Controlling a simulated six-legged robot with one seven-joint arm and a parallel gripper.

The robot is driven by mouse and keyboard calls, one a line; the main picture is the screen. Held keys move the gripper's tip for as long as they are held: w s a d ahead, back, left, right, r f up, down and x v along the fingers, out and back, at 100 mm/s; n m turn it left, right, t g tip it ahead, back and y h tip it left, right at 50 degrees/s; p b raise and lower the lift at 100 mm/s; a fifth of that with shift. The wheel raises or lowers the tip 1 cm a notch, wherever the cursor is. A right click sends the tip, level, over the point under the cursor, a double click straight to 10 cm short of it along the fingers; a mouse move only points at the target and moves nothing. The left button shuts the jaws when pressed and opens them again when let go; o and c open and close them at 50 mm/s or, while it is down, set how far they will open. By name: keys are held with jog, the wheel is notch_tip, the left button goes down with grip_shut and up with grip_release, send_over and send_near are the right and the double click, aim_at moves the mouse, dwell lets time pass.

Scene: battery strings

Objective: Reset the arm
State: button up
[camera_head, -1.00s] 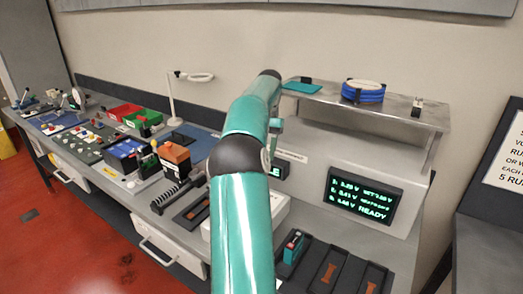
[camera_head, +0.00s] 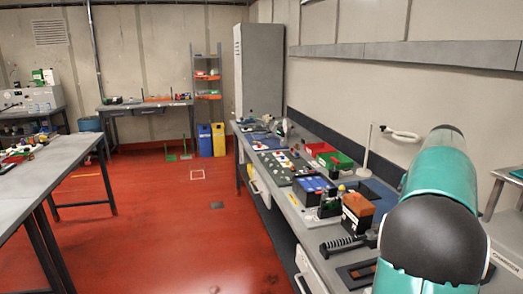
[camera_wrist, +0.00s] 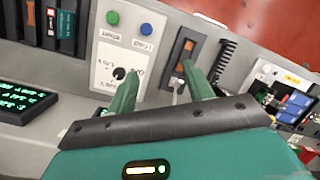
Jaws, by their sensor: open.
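My gripper (camera_wrist: 158,92) shows in the wrist view with its two green fingers apart and nothing between them. It hangs over the bench, above a light panel (camera_wrist: 108,62) with a black knob, a green button (camera_wrist: 113,18) and a blue button (camera_wrist: 146,29). A dark slot with orange contacts (camera_wrist: 187,50) lies beyond the fingertips. In the head view my teal arm (camera_head: 432,235) reaches over the right end of the bench, and the gripper is out of that picture.
Dark slots at the upper left of the wrist view hold a teal-marked cell (camera_wrist: 66,24); a lit display (camera_wrist: 22,100) is below. The bench carries a lamp (camera_head: 368,150), red and green bins (camera_head: 335,158) and an orange-topped block (camera_head: 357,208). Red floor (camera_head: 190,235) lies open leftward.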

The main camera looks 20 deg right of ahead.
jog(key=w+a+r+n+t+h, duration=0.1)
jog(key=w+a+n, duration=0.15)
jog(key=a, duration=0.95)
jog(key=w+a+r+n+t+h, duration=0.1)
jog(key=a+n, duration=0.3)
jog(key=a, duration=0.9)
jog(key=s+a+f+n+t, duration=0.1)
jog(key=s+a+f+n, duration=0.2)
jog(key=a, duration=0.6)
jog(key=s+a+f+n+t, duration=0.2)
jog(key=s+a+f+n, duration=0.2)
jog(key=a, duration=0.5)
jog(key=shift+s+f+h, duration=0.25)
jog(key=shift+s+h, duration=0.15)
jog(key=shift+s, duration=0.4)
jog(key=shift+c, duration=0.2)
jog(key=c, duration=0.3)
jog(key=shift+a, duration=0.1)
